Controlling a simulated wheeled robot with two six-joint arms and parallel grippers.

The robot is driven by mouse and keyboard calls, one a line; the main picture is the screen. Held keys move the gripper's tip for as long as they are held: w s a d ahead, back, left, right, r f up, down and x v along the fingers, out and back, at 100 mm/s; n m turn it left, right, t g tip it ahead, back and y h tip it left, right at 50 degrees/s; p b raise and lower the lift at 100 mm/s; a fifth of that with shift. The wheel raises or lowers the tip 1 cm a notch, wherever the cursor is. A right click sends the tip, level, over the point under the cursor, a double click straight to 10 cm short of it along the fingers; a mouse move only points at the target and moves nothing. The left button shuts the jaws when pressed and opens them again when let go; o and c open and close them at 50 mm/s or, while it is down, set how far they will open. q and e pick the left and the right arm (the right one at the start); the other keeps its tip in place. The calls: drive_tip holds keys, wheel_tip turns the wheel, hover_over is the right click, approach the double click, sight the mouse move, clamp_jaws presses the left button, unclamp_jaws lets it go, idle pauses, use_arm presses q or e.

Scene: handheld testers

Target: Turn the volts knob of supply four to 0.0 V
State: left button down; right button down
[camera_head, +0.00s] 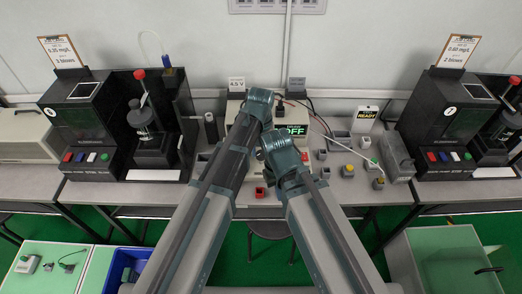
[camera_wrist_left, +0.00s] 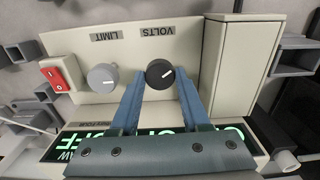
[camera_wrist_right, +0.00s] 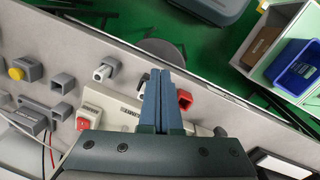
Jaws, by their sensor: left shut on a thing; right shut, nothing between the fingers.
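In the left wrist view, which shows the panel upside down, the black volts knob (camera_wrist_left: 159,73) sits on a cream supply panel (camera_wrist_left: 130,48) under the label VOLTS. My left gripper (camera_wrist_left: 161,88) has one finger on each side of the knob and is shut on it. The knob's white mark points to the upper right of that picture. The green display (camera_wrist_left: 92,140) is partly hidden by my fingers; it shows OFF, also in the head view (camera_head: 295,131).
A grey limit knob (camera_wrist_left: 102,77) and a red rocker switch (camera_wrist_left: 55,76) sit beside the volts knob. A card reading 4.5 V (camera_head: 236,84) stands behind the supply. Dark testers flank it at left (camera_head: 80,115) and right (camera_head: 448,115). Small grey blocks (camera_head: 347,170) stand on the bench.

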sight(261, 153)
use_arm(q)
drive_tip(key=n, duration=0.5)
drive_tip(key=shift+n, duration=0.3)
drive_tip(key=n, duration=0.5)
drive_tip(key=shift+n, duration=0.3)
drive_tip(key=shift+c, duration=1.9)
unclamp_jaws()
drive_tip(key=shift+r, duration=0.15)
wheel_tip(261, 153, up, 14)
drive_tip(key=p, duration=1.3)
drive_tip(key=shift+f+p, duration=0.25)
drive_tip(key=shift+p, duration=0.15)
